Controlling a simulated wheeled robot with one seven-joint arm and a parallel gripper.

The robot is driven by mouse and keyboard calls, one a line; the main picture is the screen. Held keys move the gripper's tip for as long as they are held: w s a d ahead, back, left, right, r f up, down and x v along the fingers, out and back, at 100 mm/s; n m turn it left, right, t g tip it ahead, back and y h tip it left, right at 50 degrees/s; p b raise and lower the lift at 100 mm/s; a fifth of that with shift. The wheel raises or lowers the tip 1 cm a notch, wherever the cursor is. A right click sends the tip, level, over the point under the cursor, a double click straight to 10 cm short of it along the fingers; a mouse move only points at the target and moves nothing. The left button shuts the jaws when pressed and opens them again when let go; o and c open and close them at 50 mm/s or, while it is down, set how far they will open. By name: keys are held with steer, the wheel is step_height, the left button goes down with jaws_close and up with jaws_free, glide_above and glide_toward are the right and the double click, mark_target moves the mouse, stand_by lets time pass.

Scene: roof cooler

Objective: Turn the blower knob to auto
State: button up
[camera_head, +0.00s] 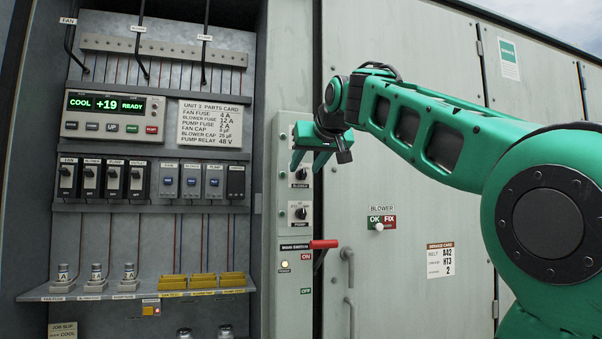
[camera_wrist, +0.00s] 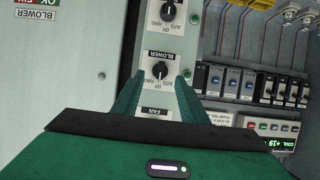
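The blower knob (camera_wrist: 160,70) is a dark round knob on a pale switch panel in the wrist view, under a BLOWER label. OFF, HAND and AUTO marks surround it, and its light pointer looks near upright, by OFF. The knob also shows in the head view (camera_head: 300,174), partly beside my fingers. My gripper (camera_wrist: 158,75) is open and empty, facing the panel, with its two green fingers on either side of the knob in the picture. It also shows in the head view (camera_head: 308,162). Whether the fingers reach the knob's depth cannot be told.
The pump knob (camera_head: 300,213) sits below the blower knob, and the red-handled main switch (camera_head: 323,244) juts out lower down. Breakers (camera_head: 103,179) and a display (camera_head: 107,103) reading "COOL +19 READY" are at left. A BLOWER OK/FIX plate (camera_head: 382,222) is on the right door.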

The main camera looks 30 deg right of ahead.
steer(key=shift+x, duration=0.85)
